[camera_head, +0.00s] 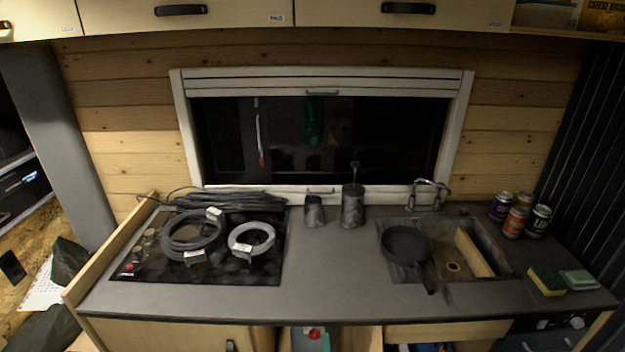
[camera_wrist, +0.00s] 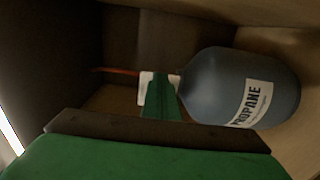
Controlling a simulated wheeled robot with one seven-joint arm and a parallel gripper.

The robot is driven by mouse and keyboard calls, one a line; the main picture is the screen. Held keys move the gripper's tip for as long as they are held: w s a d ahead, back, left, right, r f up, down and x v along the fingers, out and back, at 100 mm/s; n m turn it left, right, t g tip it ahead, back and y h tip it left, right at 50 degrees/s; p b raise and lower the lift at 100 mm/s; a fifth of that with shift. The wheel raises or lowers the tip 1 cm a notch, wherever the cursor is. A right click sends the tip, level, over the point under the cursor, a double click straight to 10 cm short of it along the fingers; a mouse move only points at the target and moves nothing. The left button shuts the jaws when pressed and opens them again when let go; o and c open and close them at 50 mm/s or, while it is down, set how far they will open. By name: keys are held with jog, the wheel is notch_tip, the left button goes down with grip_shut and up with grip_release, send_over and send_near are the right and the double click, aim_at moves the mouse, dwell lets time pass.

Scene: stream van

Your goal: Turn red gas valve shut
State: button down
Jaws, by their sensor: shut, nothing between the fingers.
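A grey gas bottle (camera_wrist: 215,85) with a white PROPANE label lies on its side in a wooden compartment in the wrist view, its neck end toward the left. A thin red bar (camera_wrist: 116,71), which looks like the valve handle, sticks out left of a white piece (camera_wrist: 146,88) by the neck. My green gripper (camera_wrist: 160,82) is shut and empty. Its tip overlaps the white piece in the picture and hides part of the neck; I cannot tell whether they touch. In the head view a small red round thing (camera_head: 314,333) shows in the opening below the counter.
Compartment walls stand close around the bottle, with a dark panel (camera_wrist: 45,65) at the left. Above, the grey counter (camera_head: 330,270) carries coiled cables (camera_head: 193,236), a frying pan (camera_head: 407,246), a sink (camera_head: 470,262), several cans and sponges. Its front edge overhangs the opening.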

jog(key=s, duration=0.6)
jog(key=shift+w, duration=0.15)
dwell(0.3)
